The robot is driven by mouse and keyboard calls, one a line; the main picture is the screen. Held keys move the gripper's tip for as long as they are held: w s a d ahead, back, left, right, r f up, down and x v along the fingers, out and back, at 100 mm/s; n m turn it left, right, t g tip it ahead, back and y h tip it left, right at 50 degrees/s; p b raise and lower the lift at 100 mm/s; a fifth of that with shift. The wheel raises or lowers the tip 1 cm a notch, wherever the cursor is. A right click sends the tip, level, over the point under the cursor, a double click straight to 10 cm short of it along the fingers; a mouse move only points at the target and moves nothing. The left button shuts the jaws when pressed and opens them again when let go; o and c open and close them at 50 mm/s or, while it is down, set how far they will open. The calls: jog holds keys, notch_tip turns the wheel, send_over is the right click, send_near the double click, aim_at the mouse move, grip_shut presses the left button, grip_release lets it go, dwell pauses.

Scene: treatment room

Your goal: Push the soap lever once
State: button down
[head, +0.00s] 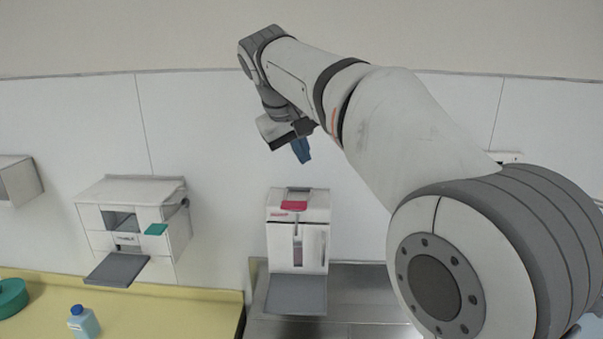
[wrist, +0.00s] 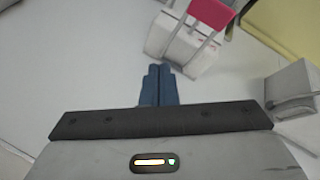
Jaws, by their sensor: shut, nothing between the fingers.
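A white wall dispenser (head: 280,220) with a pink-red lever (head: 293,206) hangs in the middle of the head view, above a grey drip tray (head: 296,295). In the wrist view the same dispenser (wrist: 183,48) and its red lever (wrist: 211,13) show beyond the fingertips. A second white dispenser (head: 178,232) with a green lever (head: 156,229) is at the left. I cannot tell from any label which holds soap. My gripper (head: 303,157), with blue fingers, is shut and empty. It is above the red lever in the head view, apart from it. The wrist view shows the fingers (wrist: 160,72) together.
A yellow counter (head: 160,306) holds a blue-capped bottle (head: 83,322) and a green round item (head: 11,298) at the left. A steel surface (head: 365,298) lies below the middle dispenser. Another box (head: 20,181) is on the wall at far left.

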jog(key=a+r, duration=0.1)
jog(key=w+r, duration=0.1)
jog(key=shift+a+r+t, duration=0.3)
jog(key=shift+a+r, duration=0.05)
jog(key=shift+r, duration=0.05)
jog(key=shift+s, duration=0.1)
jog(key=b, duration=0.8)
send_over(293, 201)
notch_tip(293, 201, down, 8)
jog(key=shift+w+f, duration=0.2)
jog(key=shift+f, duration=0.1)
dwell(1.1)
jog(key=shift+f+b, duration=0.1)
jog(key=shift+b, duration=0.2)
jog(key=shift+s+f, duration=0.1)
jog(key=shift+f, duration=0.15)
